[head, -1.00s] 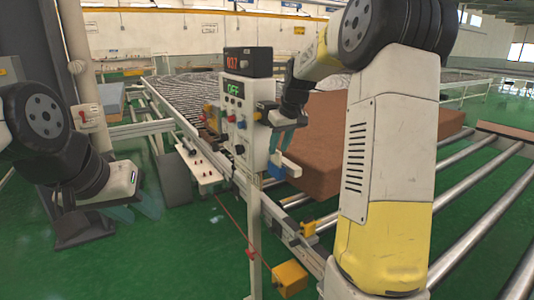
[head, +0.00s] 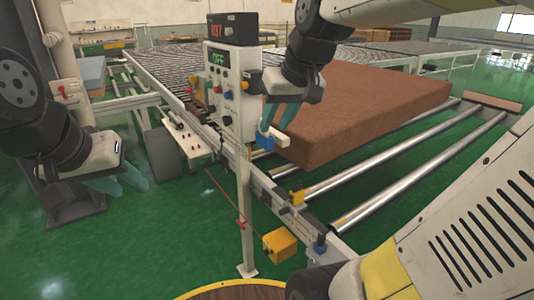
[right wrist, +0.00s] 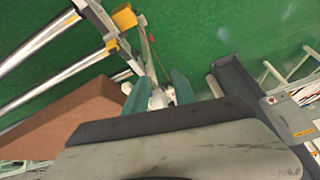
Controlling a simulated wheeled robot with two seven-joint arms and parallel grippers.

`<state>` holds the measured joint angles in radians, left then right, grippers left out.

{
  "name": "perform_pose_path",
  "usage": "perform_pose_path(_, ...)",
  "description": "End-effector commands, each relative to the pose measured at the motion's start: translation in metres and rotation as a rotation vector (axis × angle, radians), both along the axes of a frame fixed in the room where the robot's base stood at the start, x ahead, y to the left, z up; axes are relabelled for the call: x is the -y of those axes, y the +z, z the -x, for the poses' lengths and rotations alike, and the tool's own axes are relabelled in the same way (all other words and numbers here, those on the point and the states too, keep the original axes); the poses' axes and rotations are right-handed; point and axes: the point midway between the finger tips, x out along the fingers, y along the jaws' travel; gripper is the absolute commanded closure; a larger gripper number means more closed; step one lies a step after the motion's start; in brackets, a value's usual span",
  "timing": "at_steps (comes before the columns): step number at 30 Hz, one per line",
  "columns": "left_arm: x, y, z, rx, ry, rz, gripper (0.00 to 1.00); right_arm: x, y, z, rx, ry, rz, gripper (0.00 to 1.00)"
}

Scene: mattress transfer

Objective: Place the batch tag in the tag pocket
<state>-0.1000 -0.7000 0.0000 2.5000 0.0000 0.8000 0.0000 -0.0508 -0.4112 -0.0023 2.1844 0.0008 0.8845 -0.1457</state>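A small white piece (head: 278,138) with a blue part (head: 264,134) beside it shows just below my right gripper (head: 278,117). I cannot tell which is the batch tag and which is the pocket. The right gripper's teal fingers point down, just right of the control box (head: 224,100). In the right wrist view the fingers (right wrist: 158,92) stand apart with something whitish between them; whether they grip it is unclear. My left gripper (head: 120,182) is at the left over the green floor, its fingers apart and empty.
A large brown mattress block (head: 370,105) lies on the roller conveyor (head: 415,165) just right of the right gripper. The control box stands on a thin post (head: 245,205) by the conveyor rail. A yellow box (head: 280,245) sits low by the rail. Open green floor lies at left.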

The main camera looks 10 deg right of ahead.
Motion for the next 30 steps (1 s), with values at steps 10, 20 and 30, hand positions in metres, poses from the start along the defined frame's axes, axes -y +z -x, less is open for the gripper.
perform_pose_path(10,0.000,0.000,0.000,0.000,0.000,0.000,0.64,-0.016,-0.049,0.090,0.040,-0.081,-0.072,0.69)
perform_pose_path(20,0.000,0.000,0.000,0.000,0.000,0.000,0.64,-0.017,-0.051,0.092,0.039,-0.084,-0.075,0.69)
perform_pose_path(30,0.000,0.000,0.000,0.000,0.000,0.000,0.64,-0.017,-0.051,0.091,0.039,-0.083,-0.073,0.69)
